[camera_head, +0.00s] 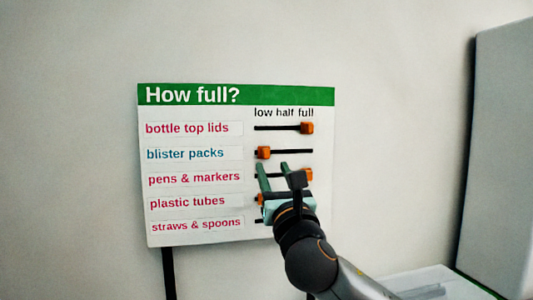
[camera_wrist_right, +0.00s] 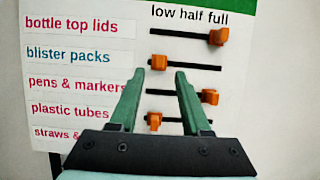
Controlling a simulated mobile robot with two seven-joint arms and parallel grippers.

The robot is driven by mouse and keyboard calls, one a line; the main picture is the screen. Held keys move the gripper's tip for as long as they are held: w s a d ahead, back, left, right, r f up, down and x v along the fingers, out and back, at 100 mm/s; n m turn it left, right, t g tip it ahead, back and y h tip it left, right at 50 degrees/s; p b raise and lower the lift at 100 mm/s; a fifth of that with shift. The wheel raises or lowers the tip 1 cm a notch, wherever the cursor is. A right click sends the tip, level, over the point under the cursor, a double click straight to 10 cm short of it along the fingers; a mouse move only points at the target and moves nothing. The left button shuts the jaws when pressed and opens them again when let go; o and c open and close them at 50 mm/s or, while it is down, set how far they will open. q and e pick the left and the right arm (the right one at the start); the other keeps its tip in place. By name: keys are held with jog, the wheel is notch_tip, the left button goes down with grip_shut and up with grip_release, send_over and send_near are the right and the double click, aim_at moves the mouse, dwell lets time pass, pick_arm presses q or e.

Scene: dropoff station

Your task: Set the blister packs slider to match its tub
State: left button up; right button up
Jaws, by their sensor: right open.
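The "How full?" board (camera_head: 190,237) faces me. The blister packs slider (camera_head: 263,153) is an orange knob at the left, low end of its black track; it also shows in the right wrist view (camera_wrist_right: 159,62). My right gripper (camera_head: 272,170) is open and empty, just below that track in the picture. In the right wrist view its two green fingers (camera_wrist_right: 158,75) point up toward the board, with the knob between their tips in the picture. I cannot tell how far they are from the board. My left gripper is not in view. No blister packs tub can be made out.
The bottle top lids slider (camera_wrist_right: 217,36) is at full, as is pens & markers (camera_wrist_right: 209,97). The plastic tubes slider (camera_wrist_right: 153,121) is at low. The straws & spoons knob is hidden. A grey panel (camera_head: 500,150) stands at right, above a pale surface (camera_head: 425,283).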

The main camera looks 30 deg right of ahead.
aim_at(267, 155)
jog(key=shift+p+x, duration=0.55)
jog(key=shift+x, duration=2.6)
jog(key=shift+c, duration=0.3)
grip_shut()
